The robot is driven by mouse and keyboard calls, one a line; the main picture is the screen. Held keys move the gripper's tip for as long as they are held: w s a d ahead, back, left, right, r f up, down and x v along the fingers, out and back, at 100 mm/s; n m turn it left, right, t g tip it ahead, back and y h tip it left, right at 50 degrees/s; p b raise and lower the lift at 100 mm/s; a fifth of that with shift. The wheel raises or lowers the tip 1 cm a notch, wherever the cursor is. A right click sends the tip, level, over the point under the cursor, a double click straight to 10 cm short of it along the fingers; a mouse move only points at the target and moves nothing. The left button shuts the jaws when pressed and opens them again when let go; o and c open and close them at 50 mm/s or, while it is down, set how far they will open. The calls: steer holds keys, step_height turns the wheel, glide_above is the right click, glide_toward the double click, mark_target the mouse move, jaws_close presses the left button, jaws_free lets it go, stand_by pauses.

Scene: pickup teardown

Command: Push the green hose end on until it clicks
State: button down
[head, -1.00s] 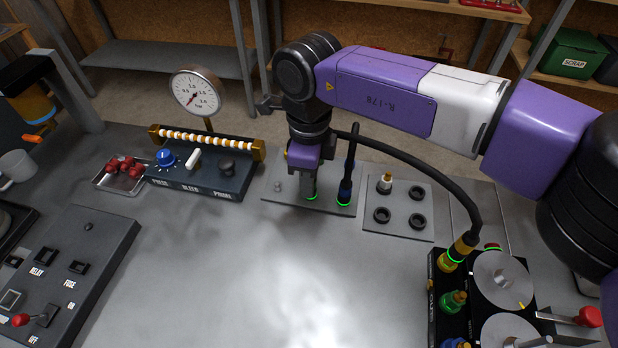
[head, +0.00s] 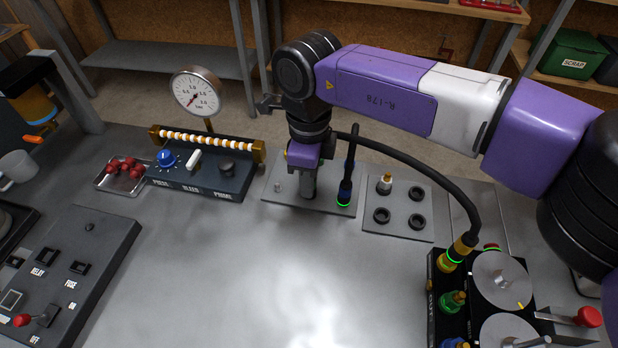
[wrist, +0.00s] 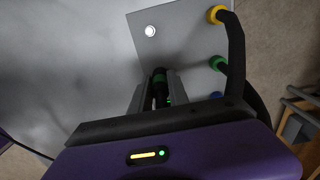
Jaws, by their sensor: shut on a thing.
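My gripper (head: 308,192) points down over the grey fitting plate (head: 325,203), left of a blue hose end (head: 345,193) that has a lit green ring. In the wrist view the fingers (wrist: 162,95) are shut on the green hose end (wrist: 160,80), a dark piece with green bands. In the head view the fingers hide most of it. Its lower tip and any contact with a fitting are hidden, so I cannot tell how it is seated.
A pale stub (head: 277,187) stands at the plate's left. A gauge box (head: 200,170) lies left; a plate with sockets (head: 398,220) lies right. A black hose (head: 430,170) arches to a yellow end (head: 460,248) on the pump block. The table in front is clear.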

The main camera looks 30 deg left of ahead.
steer(key=shift+r+p, duration=0.45)
steer(key=shift+r, duration=0.35)
steer(key=shift+r+p, duration=1.2)
steer(key=shift+r, duration=0.8)
